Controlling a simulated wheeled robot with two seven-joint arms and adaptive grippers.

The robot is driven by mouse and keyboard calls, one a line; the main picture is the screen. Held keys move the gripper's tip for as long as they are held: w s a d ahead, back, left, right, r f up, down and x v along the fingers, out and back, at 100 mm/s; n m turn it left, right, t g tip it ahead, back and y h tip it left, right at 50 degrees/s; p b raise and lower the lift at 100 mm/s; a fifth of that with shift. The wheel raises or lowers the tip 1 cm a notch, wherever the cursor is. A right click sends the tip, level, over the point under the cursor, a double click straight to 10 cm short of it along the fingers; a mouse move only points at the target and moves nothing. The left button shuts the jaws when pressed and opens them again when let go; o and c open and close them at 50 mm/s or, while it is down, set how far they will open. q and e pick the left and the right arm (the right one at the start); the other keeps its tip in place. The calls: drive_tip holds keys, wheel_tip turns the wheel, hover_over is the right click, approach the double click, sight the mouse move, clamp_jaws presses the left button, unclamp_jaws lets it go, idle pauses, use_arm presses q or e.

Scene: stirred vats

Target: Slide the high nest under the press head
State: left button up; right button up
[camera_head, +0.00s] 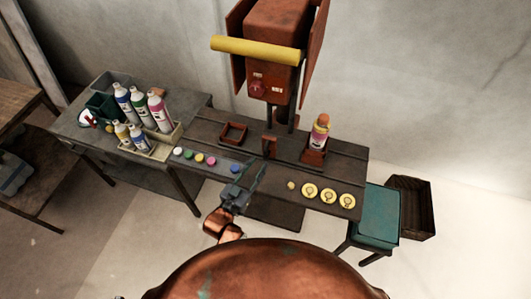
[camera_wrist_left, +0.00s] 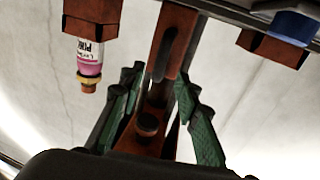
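The press (camera_head: 285,50) stands at the back of the table, red-brown with a yellow bar. Below it is an upright red-brown piece (camera_head: 269,146). To its right, a red-brown nest (camera_head: 313,157) holds a bottle with a pink label (camera_head: 320,132). To its left is a low, square, open nest (camera_head: 233,133). I cannot tell for sure which is the high nest. My left gripper (camera_head: 256,174) is over the table's front part. In the left wrist view its green fingers (camera_wrist_left: 162,95) are apart, with a slotted red-brown piece (camera_wrist_left: 172,45) and a dark knob (camera_wrist_left: 148,123) between them. Contact is unclear.
Coloured dots (camera_head: 199,157) lie left of my gripper and yellow discs (camera_head: 327,195) right of it. A tray of several bottles (camera_head: 155,148) stands on the left table. A teal stool (camera_head: 377,217) and a dark crate (camera_head: 413,205) are at the right.

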sight(265, 153)
use_arm(q)
drive_tip(key=x, duration=0.7)
drive_tip(key=shift+f, duration=0.15)
clamp_jaws()
idle(0.5)
